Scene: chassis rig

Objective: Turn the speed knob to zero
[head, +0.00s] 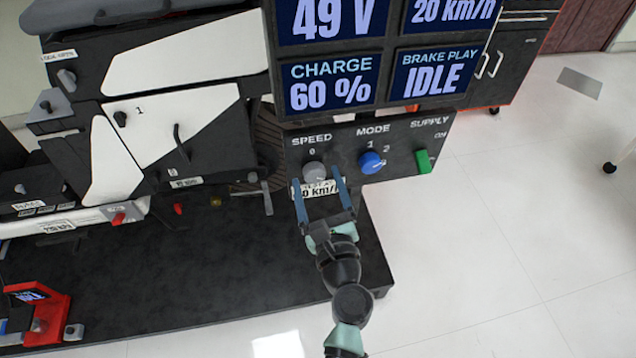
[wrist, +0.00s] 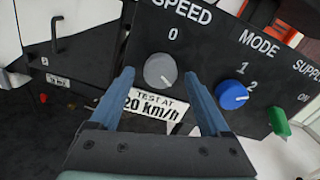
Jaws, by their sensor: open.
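The speed knob (head: 314,171) is a grey round knob on the dark control panel, below the word SPEED and a 0 mark. In the wrist view the speed knob (wrist: 160,71) has a light pointer line aimed to the lower right, away from the 0 above it. A white label (wrist: 155,108) reading "TEST AT 20 km/h" is below the knob. My gripper (head: 318,178) is open, its two blue fingers pointing at the panel. In the wrist view my gripper (wrist: 158,78) has its fingertips on either side of the knob, apart from it as far as I can tell.
Right of the knob are the blue mode knob (head: 371,162) and the green supply switch (head: 424,161). A display above (head: 380,45) reads 49 V, 20 km/h, charge 60 % and brake play IDLE. The black and white chassis (head: 160,110) stands to the left.

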